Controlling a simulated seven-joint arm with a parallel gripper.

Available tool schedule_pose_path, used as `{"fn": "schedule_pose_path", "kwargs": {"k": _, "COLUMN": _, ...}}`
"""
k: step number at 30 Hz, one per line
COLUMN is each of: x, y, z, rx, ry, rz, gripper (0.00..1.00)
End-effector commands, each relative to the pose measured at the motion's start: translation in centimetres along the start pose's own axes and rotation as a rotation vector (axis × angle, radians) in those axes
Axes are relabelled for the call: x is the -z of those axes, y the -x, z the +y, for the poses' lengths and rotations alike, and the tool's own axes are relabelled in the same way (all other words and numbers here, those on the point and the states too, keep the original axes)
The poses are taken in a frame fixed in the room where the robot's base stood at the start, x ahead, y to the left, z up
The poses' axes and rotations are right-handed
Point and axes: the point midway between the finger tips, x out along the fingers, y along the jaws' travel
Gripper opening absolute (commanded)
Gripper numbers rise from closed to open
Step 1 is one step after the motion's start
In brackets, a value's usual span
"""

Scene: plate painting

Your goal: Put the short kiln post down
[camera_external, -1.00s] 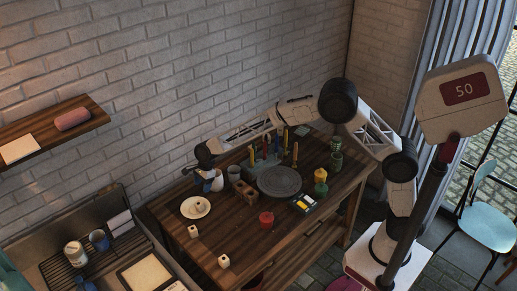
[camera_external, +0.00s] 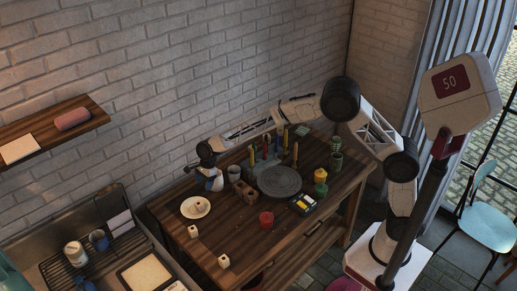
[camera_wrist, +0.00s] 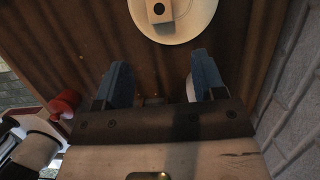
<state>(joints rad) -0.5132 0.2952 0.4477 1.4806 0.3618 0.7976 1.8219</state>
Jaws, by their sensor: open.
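A pale, block-like kiln post with a hole (camera_wrist: 159,11) rests on a cream plate (camera_wrist: 176,37) at the top of the wrist view. In the external view the post (camera_external: 200,206) sits on the same plate (camera_external: 188,211) at the table's left end. Two more pale posts stand on the bare wood, one nearer the plate (camera_external: 194,232) and one at the front edge (camera_external: 224,262). I cannot tell which is the short one. My gripper (camera_wrist: 163,70) is open, its blue fingers apart with nothing held; it also shows in the external view (camera_external: 214,184), right of and above the plate.
A grey cup (camera_external: 234,173), a wooden block (camera_external: 244,191) and a grey turntable (camera_external: 280,181) stand right of my gripper. A red jar (camera_external: 266,219) stands at the front. The brick wall is close behind. Bare wood lies between plate and red jar.

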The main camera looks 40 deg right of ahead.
Motion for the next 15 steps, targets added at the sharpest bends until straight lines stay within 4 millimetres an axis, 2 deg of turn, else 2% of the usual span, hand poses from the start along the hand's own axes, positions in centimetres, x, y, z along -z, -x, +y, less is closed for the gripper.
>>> {"fn": "schedule_pose_path", "kwargs": {"k": 5, "x": 2.4, "y": 3.6, "z": 0.8, "rx": 0.016, "ry": 0.071, "rz": 0.009, "gripper": 0.64}}
{"fn": "schedule_pose_path", "kwargs": {"k": 8, "x": 4.2, "y": 6.4, "z": 1.7, "rx": 0.027, "ry": 0.133, "rz": 0.017, "gripper": 0.64}}
{"fn": "schedule_pose_path", "kwargs": {"k": 15, "x": 9.7, "y": 13.5, "z": 5.0, "rx": 0.052, "ry": 0.311, "rz": 0.048, "gripper": 0.64}}
